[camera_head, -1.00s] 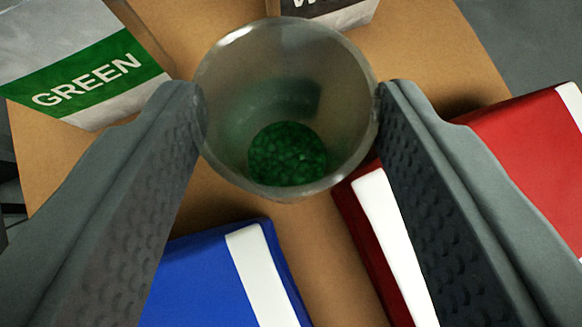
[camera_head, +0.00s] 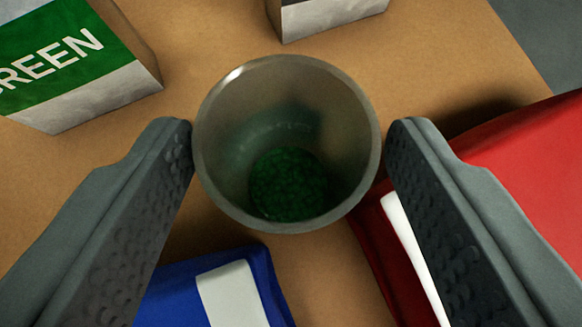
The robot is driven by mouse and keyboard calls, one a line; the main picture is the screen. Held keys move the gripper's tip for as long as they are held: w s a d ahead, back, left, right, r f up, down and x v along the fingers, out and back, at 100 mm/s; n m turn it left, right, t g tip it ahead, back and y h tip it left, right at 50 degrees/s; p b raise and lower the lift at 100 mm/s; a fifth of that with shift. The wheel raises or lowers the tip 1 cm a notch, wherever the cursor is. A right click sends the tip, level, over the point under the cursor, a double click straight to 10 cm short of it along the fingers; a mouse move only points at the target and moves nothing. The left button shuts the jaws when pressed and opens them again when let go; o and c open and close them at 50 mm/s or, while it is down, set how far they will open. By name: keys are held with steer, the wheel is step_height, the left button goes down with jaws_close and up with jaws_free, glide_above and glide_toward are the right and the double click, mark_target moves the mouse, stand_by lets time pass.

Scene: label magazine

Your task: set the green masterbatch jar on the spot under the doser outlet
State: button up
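The jar (camera_head: 222,150) is a translucent grey cup seen from above, with green granules (camera_head: 288,185) in its bottom. The fingers are spread about as wide as the jar's rim. A narrow gap shows at the right finger, and the left finger is very close to the rim. Whether the jar's base rests on the brown surface is hard to tell, as its base is hidden. The doser outlet and the spot under it are not recognisable in view.
A box labelled GREEN (camera_head: 60,60) stands at the upper left on a brown surface (camera_head: 440,80). Another grey and white box (camera_head: 330,15) is at the top. A blue and white bag-like item (camera_head: 180,295) and a red and white one (camera_head: 530,160) lie close below and right.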

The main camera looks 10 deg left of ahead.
steer(key=shift+o, duration=0.9)
steer(key=shift+r, duration=0.15)
steer(key=v, duration=1.2)
